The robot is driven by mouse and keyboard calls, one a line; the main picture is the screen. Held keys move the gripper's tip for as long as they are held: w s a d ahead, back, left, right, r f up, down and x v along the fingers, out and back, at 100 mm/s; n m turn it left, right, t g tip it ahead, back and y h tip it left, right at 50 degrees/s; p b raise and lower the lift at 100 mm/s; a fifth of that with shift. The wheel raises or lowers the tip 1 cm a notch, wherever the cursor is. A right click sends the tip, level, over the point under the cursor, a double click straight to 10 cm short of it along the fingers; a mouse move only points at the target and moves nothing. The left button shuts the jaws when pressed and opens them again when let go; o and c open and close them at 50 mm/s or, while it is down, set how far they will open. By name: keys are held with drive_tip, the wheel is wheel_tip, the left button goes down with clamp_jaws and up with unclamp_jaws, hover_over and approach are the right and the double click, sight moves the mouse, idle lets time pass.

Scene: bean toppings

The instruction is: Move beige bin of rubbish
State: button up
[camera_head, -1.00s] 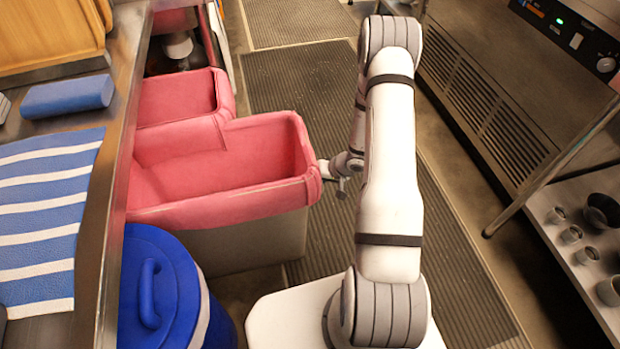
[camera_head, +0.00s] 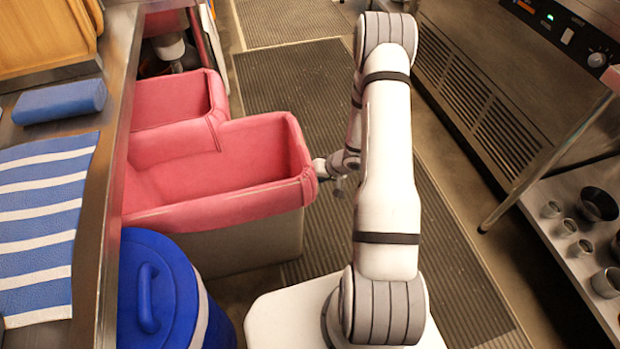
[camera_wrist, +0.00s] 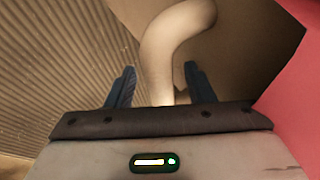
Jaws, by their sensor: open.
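A beige bin (camera_head: 245,247) with a pink liner (camera_head: 240,206) folded over its rim stands on the floor at the left, pulled out beside the counter. No rubbish shows in its visible inside. My gripper (camera_head: 335,172) is low at the bin's right side, small and partly hidden by my arm. In the wrist view my gripper (camera_wrist: 158,76) is open, with a curved beige bar (camera_wrist: 170,45), seemingly a handle, between its two dark fingers. I cannot tell whether either finger touches the bar. Pink liner also shows at the right of the wrist view.
A second pink-lined bin (camera_head: 172,98) stands just behind. A blue lidded bin (camera_head: 170,275) stands in front, close to the beige bin. A steel counter (camera_head: 120,95) runs along the left, and a steel unit (camera_head: 465,85) along the right. Ribbed mats (camera_head: 290,90) cover the aisle floor.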

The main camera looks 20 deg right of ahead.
drive_tip(key=p+v, duration=0.2)
drive_tip(key=v, duration=0.5)
idle(0.3)
